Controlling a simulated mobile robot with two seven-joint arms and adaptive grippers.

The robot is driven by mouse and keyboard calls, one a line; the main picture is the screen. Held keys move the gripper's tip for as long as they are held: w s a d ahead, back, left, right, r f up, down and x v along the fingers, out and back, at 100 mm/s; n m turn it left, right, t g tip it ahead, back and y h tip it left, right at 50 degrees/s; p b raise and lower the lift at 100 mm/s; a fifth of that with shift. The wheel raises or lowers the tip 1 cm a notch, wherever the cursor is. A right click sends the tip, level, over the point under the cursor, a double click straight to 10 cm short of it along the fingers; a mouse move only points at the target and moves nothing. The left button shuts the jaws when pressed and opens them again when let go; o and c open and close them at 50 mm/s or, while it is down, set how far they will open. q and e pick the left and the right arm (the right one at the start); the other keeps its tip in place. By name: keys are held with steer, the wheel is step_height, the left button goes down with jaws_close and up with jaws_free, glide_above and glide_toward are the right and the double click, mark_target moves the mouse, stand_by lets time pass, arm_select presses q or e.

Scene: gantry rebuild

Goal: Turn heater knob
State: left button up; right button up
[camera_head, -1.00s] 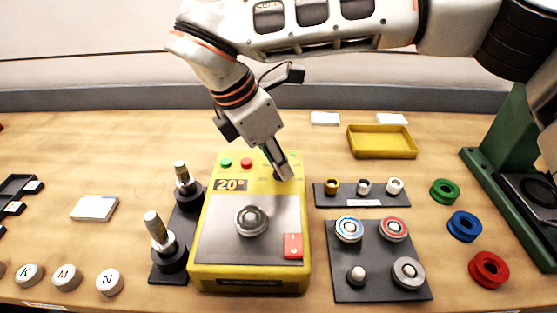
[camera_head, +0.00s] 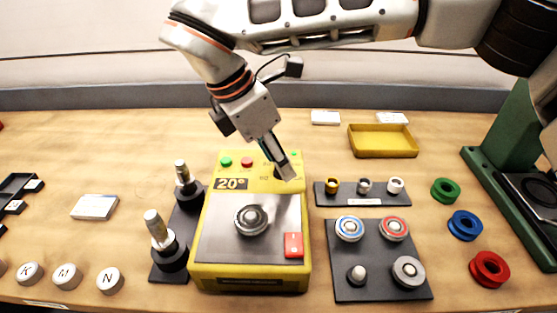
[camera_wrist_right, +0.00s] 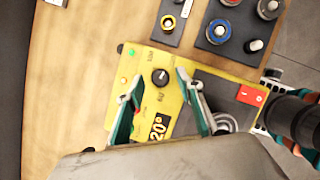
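The yellow heater (camera_head: 204,262) stands on the bench with a 20° display, a round metal plate on top and a red switch. Its black heater knob (camera_wrist_right: 160,77) shows in the right wrist view, with a white mark and printing around it. In the head view the fingers largely hide the knob. My right gripper (camera_head: 286,174) points down over the heater's far right corner. In the right wrist view the right gripper (camera_wrist_right: 158,78) is open, its fingertips on either side of the knob; contact is not clear. My left gripper is not in view.
Black stands with metal posts (camera_head: 164,240) are left of the heater. A small rack (camera_head: 361,203) and a dark pad (camera_head: 380,289) with round parts are to its right. A yellow tray (camera_head: 382,143) and coloured rings (camera_head: 464,225) lie further right. The bench behind the heater is clear.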

mark_target(265, 181)
steer(key=v, duration=0.6)
steer(key=shift+r, duration=0.15)
steer(key=shift+a, duration=0.15)
